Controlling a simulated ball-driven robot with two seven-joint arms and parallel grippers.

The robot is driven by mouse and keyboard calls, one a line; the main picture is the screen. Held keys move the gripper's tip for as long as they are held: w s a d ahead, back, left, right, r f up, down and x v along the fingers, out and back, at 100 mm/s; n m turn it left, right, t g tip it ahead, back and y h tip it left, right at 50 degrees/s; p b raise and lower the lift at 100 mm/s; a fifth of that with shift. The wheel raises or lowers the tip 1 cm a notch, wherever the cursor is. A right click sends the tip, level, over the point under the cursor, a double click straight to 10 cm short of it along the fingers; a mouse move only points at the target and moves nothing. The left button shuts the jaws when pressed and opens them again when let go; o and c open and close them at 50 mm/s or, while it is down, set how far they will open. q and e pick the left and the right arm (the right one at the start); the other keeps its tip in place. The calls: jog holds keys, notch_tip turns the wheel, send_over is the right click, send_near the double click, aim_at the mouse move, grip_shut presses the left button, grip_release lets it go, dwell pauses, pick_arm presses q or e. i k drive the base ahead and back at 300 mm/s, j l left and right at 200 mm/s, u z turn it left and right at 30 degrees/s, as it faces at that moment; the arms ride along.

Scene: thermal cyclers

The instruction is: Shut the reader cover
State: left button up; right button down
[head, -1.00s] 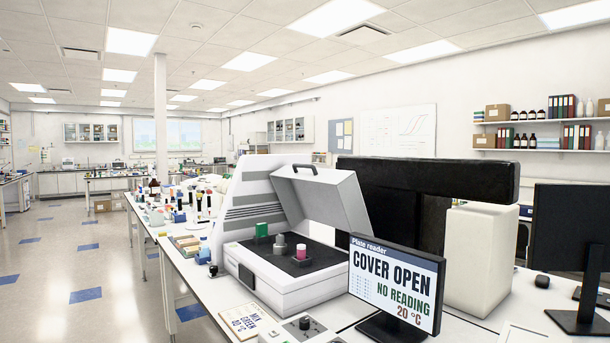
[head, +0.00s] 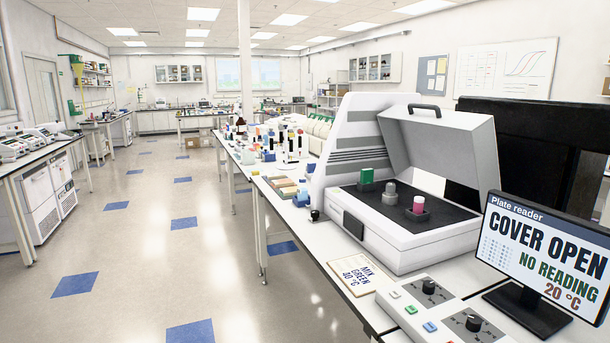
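The plate reader (head: 395,238) stands on the white bench right of centre in the head view. Its grey cover (head: 440,150) is raised and tilted back, with a dark handle (head: 425,108) on its top edge. Under the cover, the dark deck holds a green block (head: 367,176), a grey knob-like piece (head: 389,193) and a pink-topped piece (head: 419,204). The monitor (head: 545,250) reads "COVER OPEN", "NO READING", "20 °C". Neither of my grippers shows in the view.
A control box (head: 445,310) with knobs and coloured buttons stands in front of the reader. A card (head: 361,275) reading "MIX GREEN 40 °C" lies on the bench. Bottles and racks crowd the bench behind. The floor (head: 150,230) to the left is open.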

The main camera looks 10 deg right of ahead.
aim_at(458, 147)
jog(key=i+j+u, duration=0.35)
jog(key=i, duration=0.35)
jog(key=i+u, duration=0.4)
jog(key=i, duration=0.35)
jog(key=i+j+z, duration=0.1)
jog(key=i+z, duration=0.25)
jog(key=i, duration=0.15)
jog(key=i+j+z, duration=0.2)
jog(key=i+z, duration=0.15)
jog(key=i, duration=0.15)
jog(key=i+j+z, duration=0.4)
